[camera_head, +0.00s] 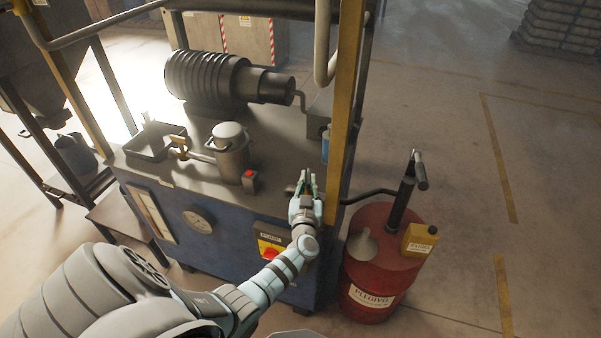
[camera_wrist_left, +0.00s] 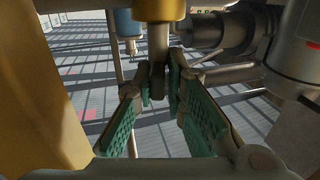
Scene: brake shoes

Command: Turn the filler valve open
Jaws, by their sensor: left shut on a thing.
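My left gripper (camera_head: 307,183) is at the right front corner of the machine's top, beside the yellow post. In the left wrist view its green-padded fingers (camera_wrist_left: 163,82) are closed around a grey metal stem (camera_wrist_left: 158,45). The stem comes out of a brass-coloured body (camera_wrist_left: 158,8) at the top of that view; I take these to be the filler valve and its handle. The stem's end is partly hidden between the fingers. In the head view the gripper covers most of the valve, and its turn position cannot be told. My right gripper is not in view.
The yellow post (camera_head: 343,120) stands close to my left gripper. A red drum (camera_head: 372,275) with a hand pump (camera_head: 402,200) and a yellow can (camera_head: 420,240) stands to the right. A lidded pot (camera_head: 232,152) and a ribbed motor (camera_head: 205,78) are on the machine top.

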